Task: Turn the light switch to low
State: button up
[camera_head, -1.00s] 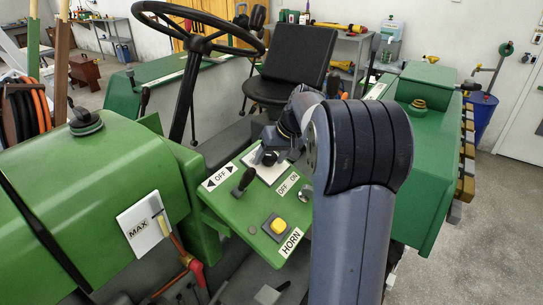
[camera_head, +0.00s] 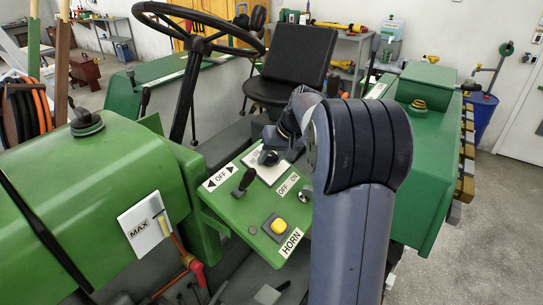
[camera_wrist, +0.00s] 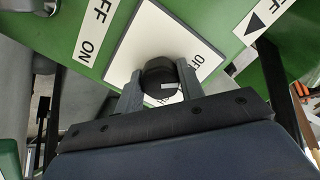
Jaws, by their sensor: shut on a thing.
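The light switch is a round black knob (camera_wrist: 159,80) on a white plate (camera_wrist: 150,30) in the wrist view. The plate carries lettering that the knob and my gripper partly hide. My gripper (camera_wrist: 158,88) has one finger on each side of the knob and is shut on it. A small pale mark shows on the knob's face. In the head view the white plate (camera_head: 262,170) sits on the green panel, and my gripper (camera_head: 268,156) is at the knob, mostly hidden by my arm.
The green panel (camera_head: 235,212) also holds a black lever (camera_head: 244,180) by an OFF label, a key-like switch (camera_head: 306,193) by OFF/ON, and a yellow horn button (camera_head: 278,225). The steering wheel (camera_head: 197,28) and black seat (camera_head: 297,60) stand behind.

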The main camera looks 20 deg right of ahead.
jog(key=m+p, duration=0.1)
jog(key=m, duration=0.3)
jog(key=shift+r+p, duration=0.1)
jog(key=shift+p, duration=0.25)
jog(key=shift+m+p, duration=0.7)
jog(key=shift+m, duration=1.1)
jog(key=o, duration=1)
jog(key=b+v, duration=0.1)
jog(key=v, duration=0.9)
jog(key=shift+s+d+r+b, duration=0.2)
jog(key=shift+r+b, duration=0.05)
jog(key=shift+b, duration=0.1)
